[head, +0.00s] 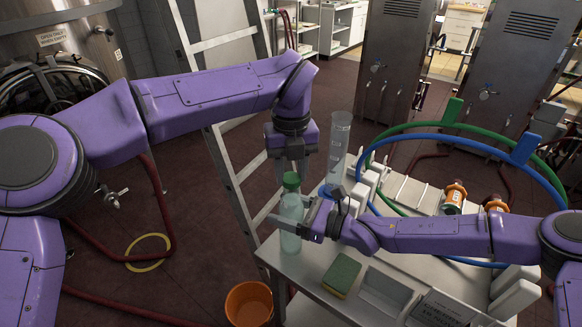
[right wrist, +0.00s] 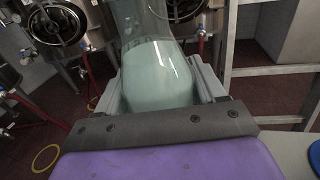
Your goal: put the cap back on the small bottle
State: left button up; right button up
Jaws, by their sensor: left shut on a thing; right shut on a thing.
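The small bottle (head: 291,212) is clear with pale green liquid and looks upright over the table's left corner. My right gripper (head: 293,223) is shut around its body. In the right wrist view the bottle (right wrist: 158,75) sits between the fingers, its top out of frame. The green cap (head: 291,181) is at the bottle's mouth, in line with the neck. My left gripper (head: 291,170) points down from above and is shut on the cap. I cannot tell whether the cap is seated or just above the rim. Whether the bottle's base touches the table is unclear.
A tall clear cylinder (head: 338,145) stands on the table (head: 311,272) just right of the grippers. An orange bucket (head: 248,304) is on the floor.

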pick_arm(q)
jog(key=m, duration=0.4)
jog(key=shift+d, duration=0.1)
jog(key=m, duration=0.6)
jog(key=shift+d+f, duration=0.1)
jog(key=m, duration=0.6)
jog(key=shift+s, duration=0.1)
jog(key=m, duration=0.3)
jog(key=shift+s+m, duration=0.1)
jog(key=shift+m, duration=0.2)
jog(key=m, duration=0.6)
jog(key=shift+s, duration=0.1)
jog(key=m, duration=0.8)
jog(key=shift+s+m, duration=0.1)
jog(key=shift+m, duration=0.3)
jog(key=m, duration=0.4)
jog(key=shift+m, duration=0.3)
